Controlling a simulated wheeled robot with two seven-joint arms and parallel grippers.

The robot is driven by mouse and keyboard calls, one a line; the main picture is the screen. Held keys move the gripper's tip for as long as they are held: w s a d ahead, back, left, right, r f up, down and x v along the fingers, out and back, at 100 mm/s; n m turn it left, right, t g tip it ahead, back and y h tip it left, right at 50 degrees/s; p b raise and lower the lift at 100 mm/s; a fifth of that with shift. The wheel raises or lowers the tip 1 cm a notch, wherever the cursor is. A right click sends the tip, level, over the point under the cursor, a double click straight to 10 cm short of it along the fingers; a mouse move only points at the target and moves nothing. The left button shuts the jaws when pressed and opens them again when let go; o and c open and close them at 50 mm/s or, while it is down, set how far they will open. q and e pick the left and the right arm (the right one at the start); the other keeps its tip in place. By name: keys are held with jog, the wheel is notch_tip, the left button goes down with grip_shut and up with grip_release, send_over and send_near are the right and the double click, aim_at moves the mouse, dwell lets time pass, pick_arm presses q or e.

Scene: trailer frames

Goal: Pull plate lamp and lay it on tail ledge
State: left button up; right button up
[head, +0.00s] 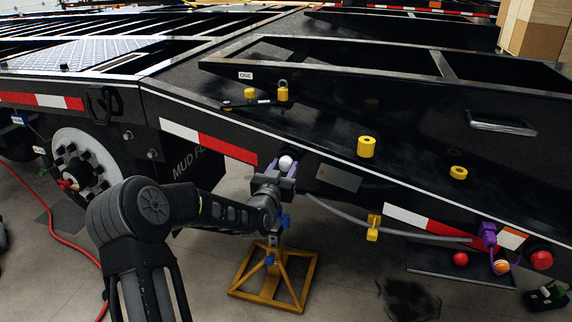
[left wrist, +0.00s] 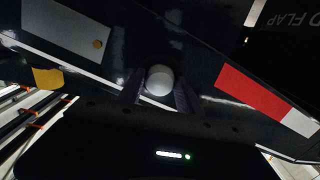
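The plate lamp, a small white rounded dome (head: 286,163), shows against the black side of the trailer. It also shows in the left wrist view (left wrist: 159,80). My left gripper (head: 281,168) has one dark purple finger on each side of the lamp, with no clear gap in the left wrist view. The lamp still appears to be at the trailer's side; its back is hidden. A dark flat ledge (head: 430,262), which looks like the tail ledge, sits low at the right. A red ball-like piece (head: 460,258) shows at it. My right gripper is not in view.
A grey cable (head: 400,232) runs from near my left gripper to a purple fitting (head: 488,234). A yellow stand (head: 273,280) is below the gripper. Yellow cylinders (head: 366,147) stand on the trailer deck. A red hose (head: 75,240) lies on the floor at left.

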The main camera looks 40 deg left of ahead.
pick_arm(q)
grip_shut()
dwell(0.3)
jog(key=shift+s, duration=0.1)
jog(key=shift+b+v, duration=0.3)
jog(key=shift+v, duration=2.65)
